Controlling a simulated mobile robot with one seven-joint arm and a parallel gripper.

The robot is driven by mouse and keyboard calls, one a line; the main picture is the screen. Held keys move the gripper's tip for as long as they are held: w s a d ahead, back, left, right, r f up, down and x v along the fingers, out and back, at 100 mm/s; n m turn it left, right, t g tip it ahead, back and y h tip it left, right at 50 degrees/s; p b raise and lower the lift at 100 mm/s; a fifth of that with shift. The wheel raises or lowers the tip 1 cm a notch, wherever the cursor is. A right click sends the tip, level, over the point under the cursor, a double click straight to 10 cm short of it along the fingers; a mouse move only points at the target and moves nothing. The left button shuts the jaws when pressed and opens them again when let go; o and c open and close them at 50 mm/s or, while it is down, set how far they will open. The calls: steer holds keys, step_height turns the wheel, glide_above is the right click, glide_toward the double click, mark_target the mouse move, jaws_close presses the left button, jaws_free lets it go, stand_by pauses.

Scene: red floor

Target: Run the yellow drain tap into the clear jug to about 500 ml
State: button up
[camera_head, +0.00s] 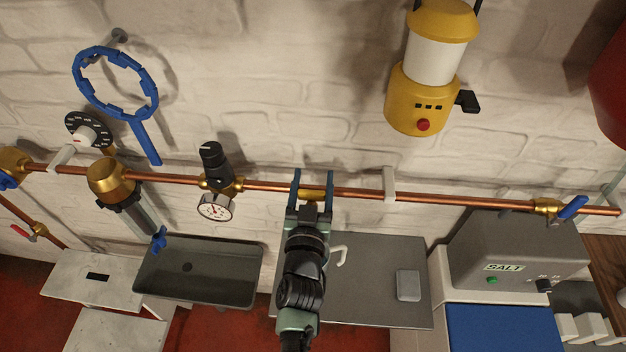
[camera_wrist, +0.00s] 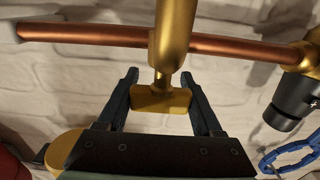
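The yellow drain tap hangs from the copper pipe (camera_head: 360,192); its brass-yellow body (camera_wrist: 175,35) and short cross handle (camera_wrist: 160,99) fill the middle of the wrist view. In the head view the yellow handle (camera_head: 313,194) shows between my fingertips. My gripper (camera_head: 312,178) has its fingers well apart, one on each side of the handle; I cannot tell if they touch it. A pale hooked shape (camera_head: 341,251) shows beside my arm above the grey worktop (camera_head: 375,270); I cannot tell if it belongs to the clear jug. The rest there is hidden by my arm.
A pressure gauge (camera_head: 215,207) and a brass filter fitting (camera_head: 110,180) sit on the pipe to the left, above a grey sink (camera_head: 200,280). A blue ring wrench (camera_head: 148,140) hangs on the wall. A yellow lantern (camera_head: 428,90) and a grey SALT box (camera_head: 510,245) are to the right.

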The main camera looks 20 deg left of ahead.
steer(key=c, duration=0.8)
steer(key=shift+o, duration=0.2)
